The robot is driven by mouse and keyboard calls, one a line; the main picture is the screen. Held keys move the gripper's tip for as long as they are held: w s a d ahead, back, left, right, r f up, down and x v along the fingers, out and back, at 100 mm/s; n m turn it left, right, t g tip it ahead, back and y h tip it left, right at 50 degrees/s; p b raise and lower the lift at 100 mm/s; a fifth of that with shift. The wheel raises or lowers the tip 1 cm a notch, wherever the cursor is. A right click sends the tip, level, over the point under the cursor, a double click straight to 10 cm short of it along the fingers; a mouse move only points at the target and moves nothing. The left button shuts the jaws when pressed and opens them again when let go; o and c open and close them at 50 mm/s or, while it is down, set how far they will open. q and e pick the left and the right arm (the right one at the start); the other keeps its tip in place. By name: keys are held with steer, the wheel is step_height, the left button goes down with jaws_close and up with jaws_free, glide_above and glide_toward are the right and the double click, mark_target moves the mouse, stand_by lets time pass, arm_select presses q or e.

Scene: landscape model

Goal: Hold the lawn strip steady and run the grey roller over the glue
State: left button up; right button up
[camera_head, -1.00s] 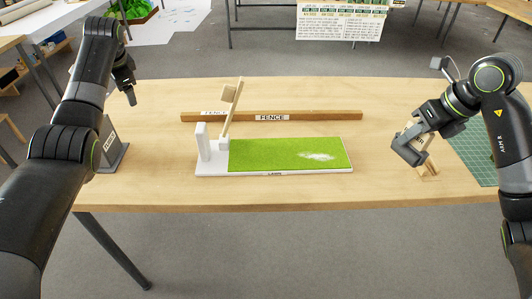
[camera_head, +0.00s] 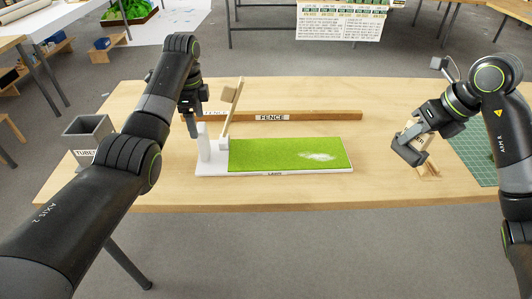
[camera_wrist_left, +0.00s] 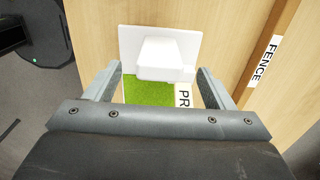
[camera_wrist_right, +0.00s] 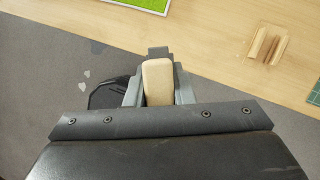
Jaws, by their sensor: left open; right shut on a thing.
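The green lawn strip (camera_head: 270,155) lies on a white base, with a white glue patch (camera_head: 318,156) toward its right end. A white post (camera_head: 204,146) and a raised wooden lever (camera_head: 232,105) stand at its left end. My left gripper (camera_head: 193,132) is open above the post. In the left wrist view the white post (camera_wrist_left: 162,58) shows ahead between the open fingers (camera_wrist_left: 157,88). My right gripper (camera_head: 408,152), right of the strip, is shut on a pale wooden handle (camera_wrist_right: 158,82). The grey roller itself cannot be made out clearly.
A wooden fence bar (camera_head: 320,115) lies behind the lawn strip. A grey tubes bin (camera_head: 88,140) stands at the left. A wooden rest (camera_wrist_right: 268,45) and a green cutting mat (camera_head: 475,150) are at the right. The table between strip and right gripper is clear.

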mark_target(201, 141)
arm_select(q)
step_height(201, 141, down, 8)
steer(key=shift+f, duration=0.1)
stand_by(0.4)
steer(key=c, duration=1.5)
